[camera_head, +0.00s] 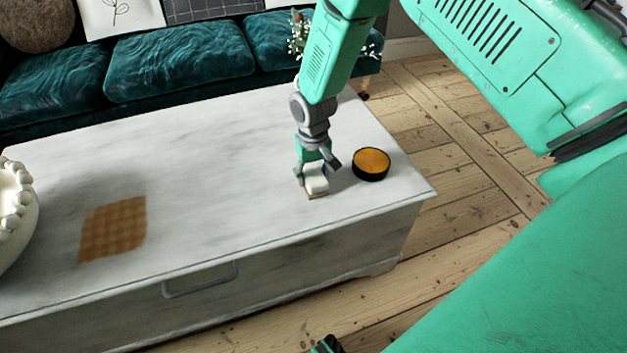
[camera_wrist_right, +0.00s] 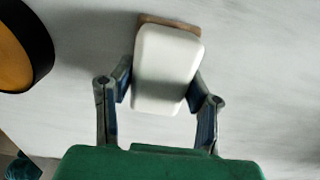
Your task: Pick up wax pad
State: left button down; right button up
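The wax pad (camera_head: 317,183) is a small white block with rounded corners and a brown base, near the right end of the grey-white table. My right gripper (camera_head: 316,168) reaches down over it from above. In the right wrist view, the wax pad (camera_wrist_right: 168,65) sits between the two spread fingers of my right gripper (camera_wrist_right: 161,82). The fingers are close to its sides, one on each side; I cannot make out firm contact. The pad appears to rest on the tabletop. My left gripper cannot be made out.
A round black tin with orange content (camera_head: 371,163) stands just right of the pad; the tin (camera_wrist_right: 22,48) is at upper left in the wrist view. A teal sofa (camera_head: 180,60) is behind.

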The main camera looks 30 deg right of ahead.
aim_at(313, 172)
jog(key=c, duration=0.4)
jog(key=shift+d+r, duration=0.1)
jog(key=shift+r, duration=0.2)
notch_tip(313, 172, up, 9)
jog(key=p, duration=0.4)
jog(key=shift+r, duration=0.2)
jog(key=o, duration=0.4)
jog(key=shift+c, duration=0.6)
